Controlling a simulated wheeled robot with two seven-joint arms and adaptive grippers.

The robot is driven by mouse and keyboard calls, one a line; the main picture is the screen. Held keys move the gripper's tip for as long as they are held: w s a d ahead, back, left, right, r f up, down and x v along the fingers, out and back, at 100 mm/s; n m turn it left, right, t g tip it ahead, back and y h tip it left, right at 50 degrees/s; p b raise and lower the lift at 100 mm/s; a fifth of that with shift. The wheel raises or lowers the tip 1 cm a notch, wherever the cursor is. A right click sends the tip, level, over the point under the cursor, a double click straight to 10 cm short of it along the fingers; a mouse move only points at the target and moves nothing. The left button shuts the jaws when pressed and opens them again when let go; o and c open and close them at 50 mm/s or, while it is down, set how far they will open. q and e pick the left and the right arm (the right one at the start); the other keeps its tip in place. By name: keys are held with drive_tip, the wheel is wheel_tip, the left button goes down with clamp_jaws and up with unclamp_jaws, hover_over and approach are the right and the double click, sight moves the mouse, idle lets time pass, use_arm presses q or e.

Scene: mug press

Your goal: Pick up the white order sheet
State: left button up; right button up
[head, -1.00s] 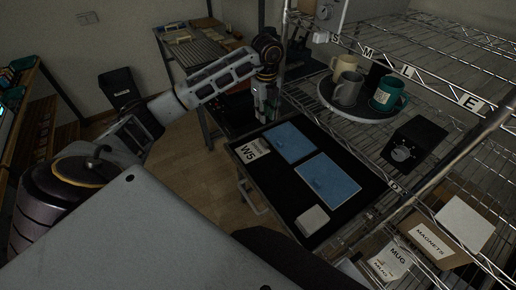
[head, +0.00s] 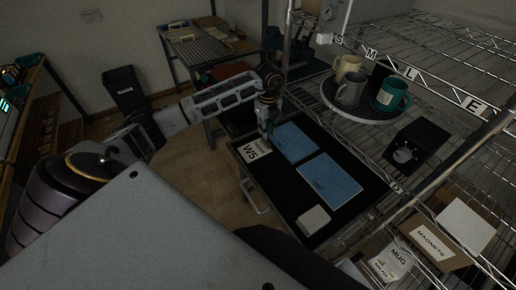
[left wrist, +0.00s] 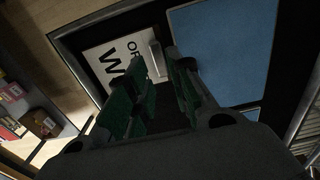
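The white order sheet (head: 251,151), marked "W5" in black, lies flat at the left end of a black tray (head: 346,212). In the left wrist view the sheet (left wrist: 109,62) lies just past my fingertips, with a small raised grey tab (left wrist: 157,62) at its right edge. My left gripper (head: 266,134) points down, close over the sheet's upper right side. In the left wrist view the gripper (left wrist: 157,80) has green finger pads standing apart, with the tab beyond the gap. Contact with the tab cannot be told. My right gripper is not in view.
To the right is a wire shelf with a round tray (head: 344,111) of mugs, a black box (head: 410,152) and a magnets carton (head: 440,240). Open floor lies left.

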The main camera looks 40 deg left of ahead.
sight(266, 141)
use_arm(q)
drive_tip(key=shift+f, duration=0.3)
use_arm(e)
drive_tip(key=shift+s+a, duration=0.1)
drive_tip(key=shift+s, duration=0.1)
use_arm(q)
drive_tip(key=shift+f, duration=0.55)
wheel_tip(266, 141, down, 4)
drive_tip(key=shift+s+r+p, duration=0.1)
drive_tip(key=shift+r+p, duration=0.15)
drive_tip(key=shift+p, duration=0.25)
drive_tip(key=shift+f, duration=0.3)
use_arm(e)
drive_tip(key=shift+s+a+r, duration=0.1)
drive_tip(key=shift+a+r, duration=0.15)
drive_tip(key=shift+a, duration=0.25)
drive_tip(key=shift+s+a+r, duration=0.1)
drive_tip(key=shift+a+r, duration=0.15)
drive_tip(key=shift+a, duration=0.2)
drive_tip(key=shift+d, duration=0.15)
